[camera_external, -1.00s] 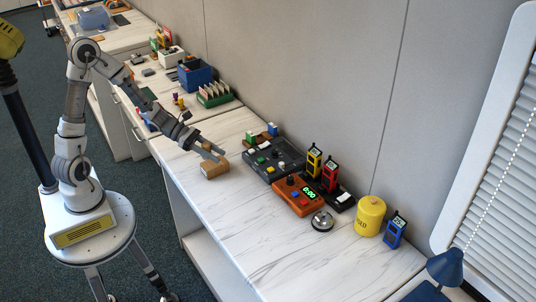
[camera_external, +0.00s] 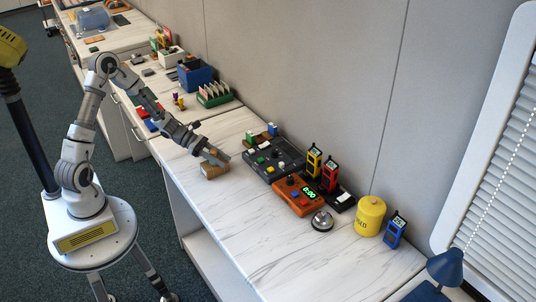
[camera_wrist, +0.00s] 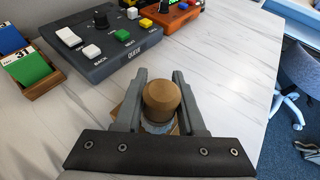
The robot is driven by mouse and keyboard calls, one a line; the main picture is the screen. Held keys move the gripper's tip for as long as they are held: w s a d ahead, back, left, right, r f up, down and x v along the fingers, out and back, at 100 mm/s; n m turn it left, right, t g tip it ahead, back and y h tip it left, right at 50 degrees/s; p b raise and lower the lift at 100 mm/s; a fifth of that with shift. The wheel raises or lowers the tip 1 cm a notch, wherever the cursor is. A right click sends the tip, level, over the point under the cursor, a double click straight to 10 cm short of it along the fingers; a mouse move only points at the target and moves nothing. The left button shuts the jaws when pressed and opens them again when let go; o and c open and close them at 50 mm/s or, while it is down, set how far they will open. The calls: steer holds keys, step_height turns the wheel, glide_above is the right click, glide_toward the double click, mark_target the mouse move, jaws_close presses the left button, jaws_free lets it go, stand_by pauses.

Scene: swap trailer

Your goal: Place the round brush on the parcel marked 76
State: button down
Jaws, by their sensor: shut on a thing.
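The round brush (camera_wrist: 162,98) has a brown wooden knob and grey-white bristles. In the wrist view it stands between the fingers of my gripper (camera_wrist: 160,100), which is shut on it. A brown cardboard parcel (camera_external: 214,172) lies on the white table under my gripper (camera_external: 220,158) in the outside view. A small part of the parcel shows beside and below the brush in the wrist view. The number on the parcel cannot be read. The brush is directly over the parcel; whether its bristles touch the top is hidden.
A dark control box (camera_external: 272,160) with coloured buttons stands just beyond the parcel. A wooden card holder (camera_wrist: 42,80) is at the left in the wrist view. An orange timer box (camera_external: 298,196), silver bell (camera_external: 322,221) and yellow canister (camera_external: 370,215) stand farther right. The front table strip is clear.

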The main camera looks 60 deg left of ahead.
steer(key=shift+f, duration=0.15)
steer(key=c, duration=0.5)
jaws_free()
